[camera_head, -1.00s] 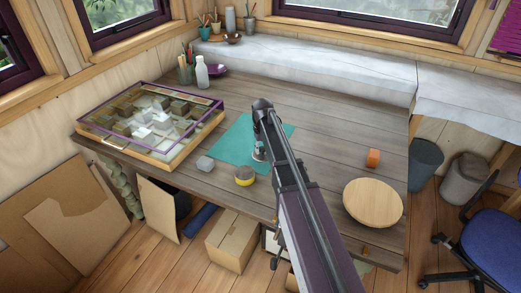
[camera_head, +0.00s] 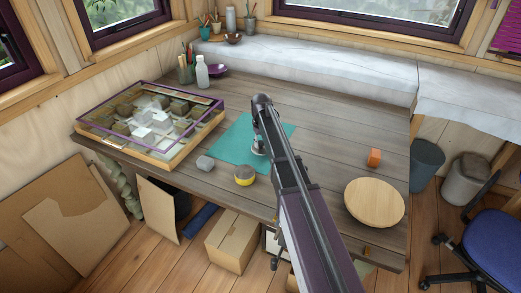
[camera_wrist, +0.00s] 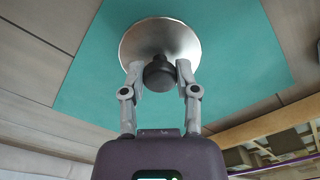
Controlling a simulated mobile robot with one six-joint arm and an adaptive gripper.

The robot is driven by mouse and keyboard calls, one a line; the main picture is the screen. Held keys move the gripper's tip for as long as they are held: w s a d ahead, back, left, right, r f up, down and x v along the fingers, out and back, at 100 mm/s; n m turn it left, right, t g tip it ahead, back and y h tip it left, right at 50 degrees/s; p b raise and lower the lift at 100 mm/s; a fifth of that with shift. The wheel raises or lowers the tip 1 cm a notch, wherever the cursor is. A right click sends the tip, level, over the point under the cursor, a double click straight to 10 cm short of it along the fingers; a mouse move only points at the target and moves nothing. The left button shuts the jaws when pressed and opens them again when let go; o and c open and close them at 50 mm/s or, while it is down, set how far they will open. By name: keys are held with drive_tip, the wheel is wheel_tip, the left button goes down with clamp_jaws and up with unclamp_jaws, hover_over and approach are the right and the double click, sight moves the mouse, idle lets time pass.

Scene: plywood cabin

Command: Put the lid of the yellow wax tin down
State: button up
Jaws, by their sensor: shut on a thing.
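My gripper (camera_wrist: 160,70) is shut on the dark knob of a round silver lid (camera_wrist: 158,38). In the wrist view the lid is over the teal mat (camera_wrist: 235,75); I cannot tell whether it touches it. In the head view the lid (camera_head: 258,149) shows as a small pale shape below my arm's end, over the mat (camera_head: 235,143). The yellow wax tin (camera_head: 244,181), a short round tin with a yellow side, stands on the table just in front of the mat, apart from the lid. My arm hides part of the mat.
A grey block (camera_head: 205,163) lies left of the tin. A purple-edged glass case (camera_head: 112,150) takes the table's left side. An orange block (camera_head: 374,157) and a round wooden board (camera_head: 375,203) are at the right. The table (camera_head: 335,115) is clear behind the mat.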

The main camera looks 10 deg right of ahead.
sight(261, 148)
drive_tip(key=shift+f+b, duration=1.05)
drive_tip(key=shift+f, duration=0.35)
drive_tip(key=shift+f, duration=0.1)
drive_tip(key=o, duration=0.9)
drive_tip(key=shift+o, duration=0.2)
drive_tip(key=shift+r, duration=0.2)
wheel_tip(261, 148, up, 12)
drive_tip(key=p, duration=1.2)
drive_tip(key=shift+r, duration=0.1)
